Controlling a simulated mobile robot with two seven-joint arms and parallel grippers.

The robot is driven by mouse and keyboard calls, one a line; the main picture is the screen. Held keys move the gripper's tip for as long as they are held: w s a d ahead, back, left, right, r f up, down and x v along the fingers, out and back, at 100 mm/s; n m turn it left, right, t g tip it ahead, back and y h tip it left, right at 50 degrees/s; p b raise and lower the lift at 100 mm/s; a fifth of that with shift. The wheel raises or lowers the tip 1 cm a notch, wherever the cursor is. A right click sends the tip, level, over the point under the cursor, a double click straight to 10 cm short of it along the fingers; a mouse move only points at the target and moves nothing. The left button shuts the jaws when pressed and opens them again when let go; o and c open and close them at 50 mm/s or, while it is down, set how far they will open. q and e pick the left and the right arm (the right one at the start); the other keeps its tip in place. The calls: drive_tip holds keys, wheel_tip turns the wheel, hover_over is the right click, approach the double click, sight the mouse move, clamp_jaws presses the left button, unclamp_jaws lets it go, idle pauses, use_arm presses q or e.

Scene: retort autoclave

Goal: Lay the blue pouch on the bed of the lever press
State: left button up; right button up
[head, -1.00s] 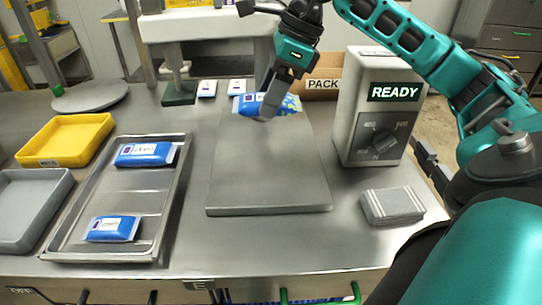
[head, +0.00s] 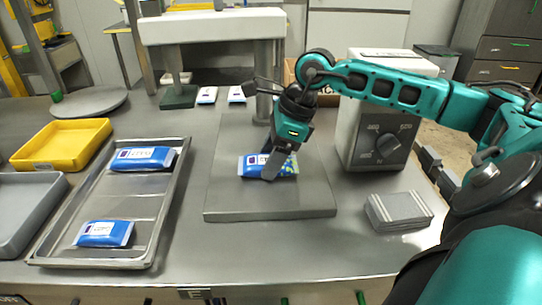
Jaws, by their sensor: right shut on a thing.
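The blue pouch (head: 252,166), with a white label and a green-yellow patch at its right end, is over the middle of the flat grey bed (head: 270,200) of the press. My right gripper (head: 272,170) comes down from above and is shut on this pouch. The pouch lies roughly level; I cannot tell whether its underside touches the bed. A grey post (head: 265,82) stands at the back of the bed. My left gripper is not in view.
A metal tray (head: 128,208) on the left holds two other blue pouches. A yellow bin (head: 62,145) and a grey bin (head: 28,205) are farther left. A control box (head: 388,145) with a dial and a grey stack (head: 398,210) stand right. The bed's front is clear.

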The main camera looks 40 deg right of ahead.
drive_tip(key=shift+f, duration=0.15)
drive_tip(key=o, duration=1.1)
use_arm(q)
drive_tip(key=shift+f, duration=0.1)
use_arm(e)
drive_tip(key=shift+r, duration=0.35)
use_arm(q)
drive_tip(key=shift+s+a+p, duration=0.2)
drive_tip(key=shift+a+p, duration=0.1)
drive_tip(key=shift+p, duration=0.1)
use_arm(e)
drive_tip(key=v, duration=1.1)
drive_tip(key=shift+r, duration=0.3)
drive_tip(key=shift+s, duration=0.1)
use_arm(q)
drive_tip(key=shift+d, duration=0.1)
